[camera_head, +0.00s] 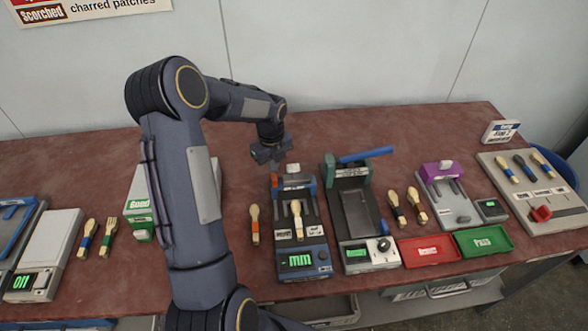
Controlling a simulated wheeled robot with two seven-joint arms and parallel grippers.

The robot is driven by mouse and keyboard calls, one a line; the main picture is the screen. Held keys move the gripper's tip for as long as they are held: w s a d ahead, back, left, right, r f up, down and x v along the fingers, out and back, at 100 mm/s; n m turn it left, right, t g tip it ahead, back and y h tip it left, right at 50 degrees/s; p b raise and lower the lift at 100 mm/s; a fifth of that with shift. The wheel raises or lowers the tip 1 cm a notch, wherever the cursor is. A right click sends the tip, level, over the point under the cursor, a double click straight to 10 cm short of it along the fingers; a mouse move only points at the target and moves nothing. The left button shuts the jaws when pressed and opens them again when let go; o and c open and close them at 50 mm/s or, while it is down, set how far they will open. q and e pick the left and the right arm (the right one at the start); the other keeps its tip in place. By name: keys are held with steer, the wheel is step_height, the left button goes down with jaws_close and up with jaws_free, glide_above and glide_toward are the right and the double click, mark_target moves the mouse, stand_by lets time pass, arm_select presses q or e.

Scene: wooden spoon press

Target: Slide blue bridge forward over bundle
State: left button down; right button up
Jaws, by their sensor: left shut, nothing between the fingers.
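The blue bridge (278,187) spans the back part of a blue gauge whose display (301,261) reads "-mm". A pale knob (293,168) stands on top of the bridge. A wooden spoon or small bundle (297,212) lies lengthwise on the gauge bed in front of the bridge; its far end is hard to make out. My left gripper (265,156) is shut and empty, behind and just left of the knob, seemingly apart from it. My left arm reaches over the table from the front. My right gripper is out of view.
A grey-green press with a blue lever (366,155) stands close to the right of the gauge. A loose orange-banded spoon (254,224) lies to its left. Red (432,250) and green (484,241) trays and a purple-bridged gauge (436,173) are farther right. The table's back left is clear.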

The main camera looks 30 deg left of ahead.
mark_target(275, 188)
arm_select(q)
steer(key=shift+s+d+b, duration=0.3)
steer(key=shift+s+d, duration=0.75)
steer(key=shift+s, duration=0.2)
steer(key=shift+s+d+b, duration=0.3)
steer(key=shift+s+d, duration=0.75)
steer(key=shift+s, duration=0.15)
steer(key=shift+w+a+p, duration=0.35)
steer(key=shift+w+a, duration=0.1)
steer(key=shift+w, duration=0.05)
step_height(275, 188, up, 7)
steer(key=p, duration=0.5)
steer(key=shift+p, duration=0.35)
